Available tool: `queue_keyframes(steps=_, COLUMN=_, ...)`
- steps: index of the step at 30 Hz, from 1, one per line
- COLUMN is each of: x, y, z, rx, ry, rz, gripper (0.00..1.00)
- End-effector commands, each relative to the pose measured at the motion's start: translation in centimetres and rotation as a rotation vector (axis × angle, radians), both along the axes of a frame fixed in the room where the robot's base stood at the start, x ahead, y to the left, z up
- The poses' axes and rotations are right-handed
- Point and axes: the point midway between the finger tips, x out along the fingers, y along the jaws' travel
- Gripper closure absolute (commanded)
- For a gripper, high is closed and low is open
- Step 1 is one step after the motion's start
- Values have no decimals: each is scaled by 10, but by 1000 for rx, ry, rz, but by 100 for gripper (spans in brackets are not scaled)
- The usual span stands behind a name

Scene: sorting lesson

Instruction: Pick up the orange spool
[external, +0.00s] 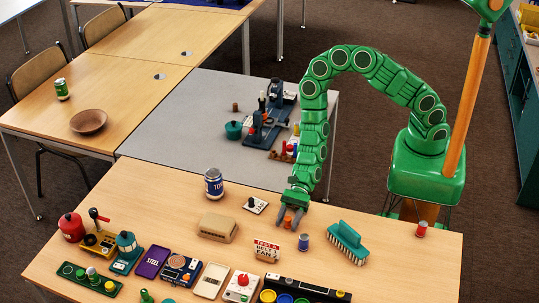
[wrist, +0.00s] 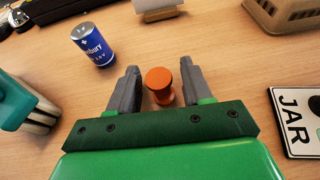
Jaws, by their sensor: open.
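The orange spool (wrist: 160,84) stands upright on the wooden table in the wrist view, between the two grey fingers of my gripper (wrist: 159,86). My gripper is open and holds nothing. In the external view my gripper (external: 294,215) points down at the table, and the orange spool (external: 288,221) shows partly behind its fingers.
A JAR card (wrist: 300,120) lies at the other side, with a tan box (external: 217,228) beyond. A small sign (external: 266,250) stands in front.

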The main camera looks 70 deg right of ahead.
Motion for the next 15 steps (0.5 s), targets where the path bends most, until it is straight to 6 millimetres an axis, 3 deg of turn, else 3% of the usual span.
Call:
queue_keyframes(steps=5, x=0, y=0, z=0, rx=0, ry=0, rz=0, gripper=51)
queue_keyframes(steps=15, x=0, y=0, z=0, rx=0, ry=-1, rz=0, gripper=98)
